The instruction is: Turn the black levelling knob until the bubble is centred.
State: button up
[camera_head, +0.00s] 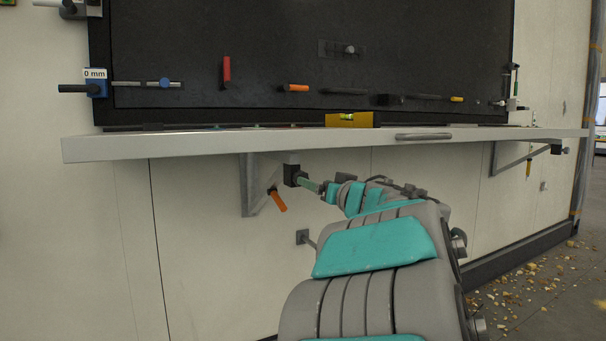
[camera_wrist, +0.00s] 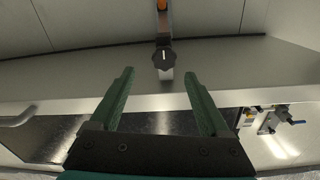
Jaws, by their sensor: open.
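The black levelling knob (camera_head: 291,174) hangs under the left part of the shelf, below a small grey block. In the wrist view the knob (camera_wrist: 163,59) is lobed with a white mark. My gripper (camera_head: 313,186) is just right of it in the head view. In the wrist view my gripper's green fingers (camera_wrist: 159,76) are open, and the knob appears just beyond the tips, between them; I see no contact. A yellow spirit level (camera_head: 349,120) lies on the shelf with a green vial; the bubble is too small to read.
The pale shelf (camera_head: 250,145) sits on a left bracket (camera_head: 249,185) and a right bracket (camera_head: 520,158). An orange handle (camera_head: 277,200) hangs close to the knob. A second dark knob-like part (camera_head: 557,149) is at the right end. A grey pull handle (camera_head: 424,136) is on the shelf front.

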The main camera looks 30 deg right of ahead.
jog(key=shift+y, duration=0.3)
jog(key=w, duration=0.8)
jog(key=shift+a, duration=0.35)
grip_shut()
